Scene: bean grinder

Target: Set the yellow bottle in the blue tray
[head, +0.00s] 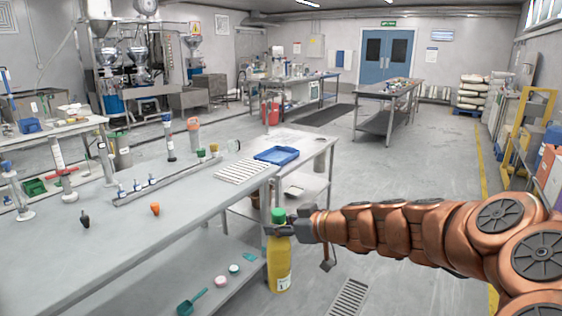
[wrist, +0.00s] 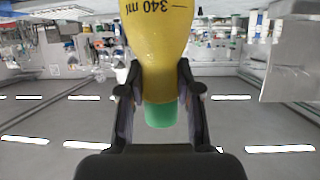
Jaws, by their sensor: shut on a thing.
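The yellow bottle (head: 279,262) with a green cap hangs upright in my gripper (head: 281,229), beside the right edge of the long grey table. The gripper is shut on the bottle just below its cap. The wrist view shows the bottle (wrist: 162,45) upside down in the picture, between the two fingers (wrist: 160,100), with a "340 ml" mark.
The long grey table (head: 120,245) holds a ribbed white mat (head: 244,169), a rack of small bottles (head: 165,182) and small orange and black items. Its lower shelf holds a green scoop (head: 192,301) and round lids. Open floor (head: 420,155) lies at the right.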

